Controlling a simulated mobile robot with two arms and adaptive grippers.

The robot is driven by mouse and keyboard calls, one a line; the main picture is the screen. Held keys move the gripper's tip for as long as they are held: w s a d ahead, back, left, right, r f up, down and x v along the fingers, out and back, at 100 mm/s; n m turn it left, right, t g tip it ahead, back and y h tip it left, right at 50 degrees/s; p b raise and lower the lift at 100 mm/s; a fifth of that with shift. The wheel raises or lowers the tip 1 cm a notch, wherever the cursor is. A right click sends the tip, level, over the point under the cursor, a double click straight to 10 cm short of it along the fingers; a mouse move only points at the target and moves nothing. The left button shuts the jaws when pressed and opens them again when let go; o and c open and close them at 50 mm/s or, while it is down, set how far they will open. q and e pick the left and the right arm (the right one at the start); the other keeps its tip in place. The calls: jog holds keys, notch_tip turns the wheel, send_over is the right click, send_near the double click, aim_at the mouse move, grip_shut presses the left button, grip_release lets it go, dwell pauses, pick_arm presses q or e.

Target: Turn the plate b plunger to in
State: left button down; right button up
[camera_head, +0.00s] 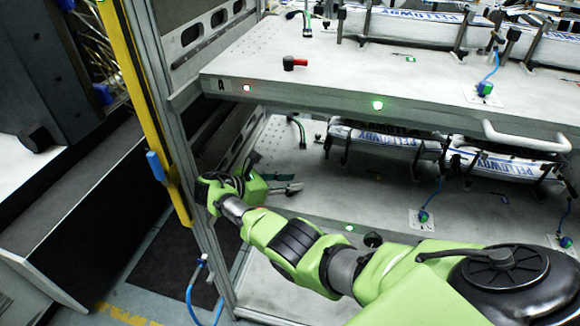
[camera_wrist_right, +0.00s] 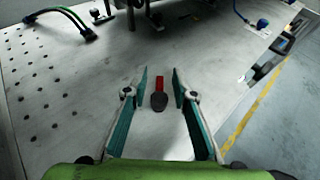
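The lower plate (camera_head: 325,205), which I take to be plate b, lies under the upper plate marked A. In the right wrist view, a plunger with a dark rounded body (camera_wrist_right: 158,101) and a red part (camera_wrist_right: 159,83) stands on the grey plate (camera_wrist_right: 85,85). My right gripper (camera_head: 292,182) is over the left part of the lower plate. In the wrist view its fingers (camera_wrist_right: 160,72) are open, one on each side of the plunger, with gaps on both sides. I cannot make out this plunger in the head view. My left gripper is not in view.
The upper plate (camera_head: 340,85) has a red-and-black plunger (camera_head: 295,62) and overhangs the lower one. White-and-blue packs (camera_head: 385,137) in dark holders stand at the back of the lower plate. A yellow post (camera_head: 140,95) and frame upright stand left of my arm.

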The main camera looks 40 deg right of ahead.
notch_tip(320, 180, up, 8)
jog(key=shift+r, duration=0.2)
dwell(0.4)
